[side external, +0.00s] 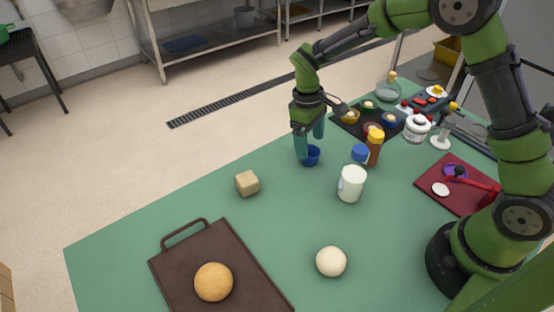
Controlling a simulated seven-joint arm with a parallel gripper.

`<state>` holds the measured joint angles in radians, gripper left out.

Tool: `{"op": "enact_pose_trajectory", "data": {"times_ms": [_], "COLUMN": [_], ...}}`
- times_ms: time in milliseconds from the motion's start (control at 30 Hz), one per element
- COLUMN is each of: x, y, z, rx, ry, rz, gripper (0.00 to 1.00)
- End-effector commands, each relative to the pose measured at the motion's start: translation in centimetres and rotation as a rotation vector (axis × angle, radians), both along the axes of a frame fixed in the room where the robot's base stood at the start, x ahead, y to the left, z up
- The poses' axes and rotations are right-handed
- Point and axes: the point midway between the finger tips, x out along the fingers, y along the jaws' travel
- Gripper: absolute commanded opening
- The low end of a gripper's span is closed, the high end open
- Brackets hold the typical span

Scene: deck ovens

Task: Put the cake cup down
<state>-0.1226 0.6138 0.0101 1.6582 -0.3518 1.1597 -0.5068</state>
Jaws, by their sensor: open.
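The cake cup is a small blue cup (312,156) standing on the green table near its far edge. My gripper (309,150) points down at the cup with its teal fingers apart. One finger is on the cup's left side and the other is behind or above it. I cannot tell whether either finger touches the cup. The cup's left part is partly hidden by the near finger.
A dark tray with cups (347,130) lies behind. A beige cube (247,183), a pale ball (331,262) and a brown board (180,262) with a bun (213,282) are nearer.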

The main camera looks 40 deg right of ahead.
Motion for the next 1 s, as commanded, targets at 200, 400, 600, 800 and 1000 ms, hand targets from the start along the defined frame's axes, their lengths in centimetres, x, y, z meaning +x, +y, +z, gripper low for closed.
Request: {"op": "enact_pose_trajectory", "data": {"times_ms": [200,400,600,800,1000], "x": [0.6,0.9,0.0,-4.5,-10.7], "y": [0.2,0.3,0.1,-0.7,-1.4], "z": [4.8,7.4,9.9,15.6,19.4], "rx": [0.001,0.0,0.016,0.085,0.188], "ry": [-0.005,-0.003,-0.042,-0.207,-0.397], "rz": [0.0,0.001,-0.035,-0.189,-0.385], "gripper": [0.81,0.81,0.81,0.81,0.81]}}
